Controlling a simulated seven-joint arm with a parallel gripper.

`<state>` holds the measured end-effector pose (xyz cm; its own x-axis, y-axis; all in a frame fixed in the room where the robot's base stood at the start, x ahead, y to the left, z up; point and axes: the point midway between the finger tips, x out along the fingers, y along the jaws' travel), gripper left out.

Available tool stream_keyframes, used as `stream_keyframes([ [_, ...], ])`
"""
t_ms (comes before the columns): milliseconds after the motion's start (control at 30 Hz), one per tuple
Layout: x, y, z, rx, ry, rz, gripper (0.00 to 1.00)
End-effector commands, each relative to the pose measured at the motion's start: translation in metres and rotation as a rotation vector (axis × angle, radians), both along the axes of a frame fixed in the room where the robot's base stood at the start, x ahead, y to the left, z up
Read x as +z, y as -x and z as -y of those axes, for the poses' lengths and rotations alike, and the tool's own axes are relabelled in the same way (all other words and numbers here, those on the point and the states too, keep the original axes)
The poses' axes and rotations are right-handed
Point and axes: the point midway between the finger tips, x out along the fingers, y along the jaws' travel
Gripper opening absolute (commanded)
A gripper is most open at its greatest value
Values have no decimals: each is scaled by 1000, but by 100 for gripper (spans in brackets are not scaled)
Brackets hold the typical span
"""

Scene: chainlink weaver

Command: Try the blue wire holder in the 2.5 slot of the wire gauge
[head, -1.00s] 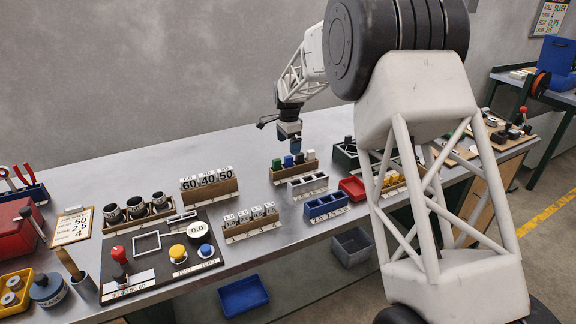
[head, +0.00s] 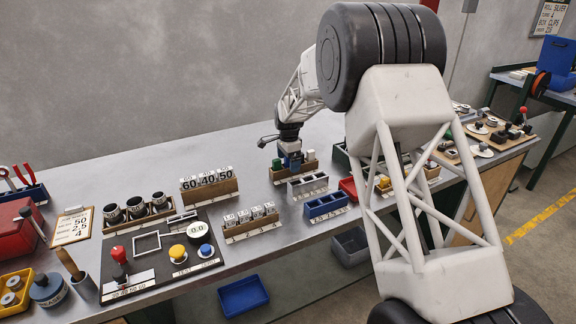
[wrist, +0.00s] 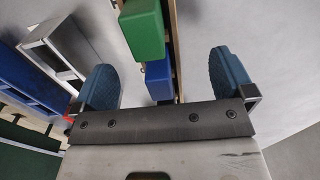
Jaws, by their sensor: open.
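The blue wire holder (wrist: 158,80) lies between the spread fingers of my gripper (wrist: 167,80) in the wrist view, with clear space on both sides. The green holder (wrist: 142,30) is beside it. In the head view my gripper (head: 292,162) is low over the wooden holder rack (head: 283,178) and hides the blue holder. The green holder (head: 276,164) and white holder (head: 310,155) show to either side. A wooden block with small number labels (head: 250,226), which looks like the wire gauge, stands to the left; I cannot read surely which slot is 2.5.
A grey compartment tray (head: 308,187) and a blue compartment tray (head: 326,206) stand in front of the rack. A larger numbered block (head: 209,186) stands at the left. The bench behind the rack is clear.

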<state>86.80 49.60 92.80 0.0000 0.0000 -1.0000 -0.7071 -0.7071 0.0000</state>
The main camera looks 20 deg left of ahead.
Motion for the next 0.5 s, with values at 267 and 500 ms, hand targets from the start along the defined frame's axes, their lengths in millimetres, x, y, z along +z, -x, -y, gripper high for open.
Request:
stream_keyframes([
  [267, 0, 0, 0, 0, 0, 0, 100],
  [500, 0, 0, 0, 0, 0, 0, 100],
])
